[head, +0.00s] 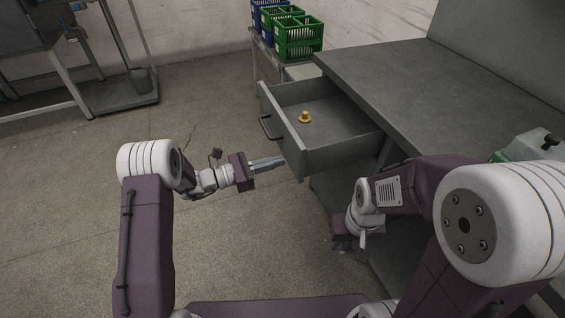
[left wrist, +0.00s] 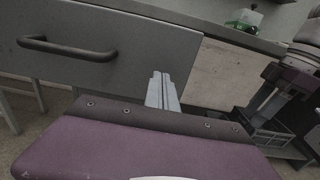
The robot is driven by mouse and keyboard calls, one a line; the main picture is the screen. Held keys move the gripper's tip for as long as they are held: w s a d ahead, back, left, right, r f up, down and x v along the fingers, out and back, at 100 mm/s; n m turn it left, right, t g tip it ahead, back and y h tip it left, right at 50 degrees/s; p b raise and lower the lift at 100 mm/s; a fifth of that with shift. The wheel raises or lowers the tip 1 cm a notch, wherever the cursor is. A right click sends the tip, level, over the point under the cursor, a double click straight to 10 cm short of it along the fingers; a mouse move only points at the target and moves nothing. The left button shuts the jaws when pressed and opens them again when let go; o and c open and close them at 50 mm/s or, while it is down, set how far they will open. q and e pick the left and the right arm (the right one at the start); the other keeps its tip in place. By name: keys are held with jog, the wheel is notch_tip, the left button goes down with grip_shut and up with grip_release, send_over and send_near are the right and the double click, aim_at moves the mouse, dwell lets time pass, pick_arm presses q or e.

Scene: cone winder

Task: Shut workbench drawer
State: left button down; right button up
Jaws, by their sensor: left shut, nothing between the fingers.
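The workbench drawer (head: 313,150) is pulled out from under the grey workbench (head: 420,80). A bar handle (head: 268,128) is on its front face, and a small yellow part (head: 305,117) stands inside. My left gripper (head: 283,162) is shut and empty, its fingertips close to the drawer front, near its lower right end. In the left wrist view the fingers (left wrist: 162,80) point at the drawer front (left wrist: 130,50), right of the handle (left wrist: 68,50); I cannot tell if they touch. My right gripper (head: 362,252) hangs beside the bench, its fingers too small to read.
Green crates (head: 290,35) and a blue crate stand on a table behind the drawer. A green and white object (head: 530,148) sits on the bench at the right. A metal frame (head: 110,90) stands at the far left. The floor left of the drawer is clear.

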pick_arm(q)
jog(key=shift+x, duration=1.25)
pick_arm(e)
jog(key=shift+f, duration=0.35)
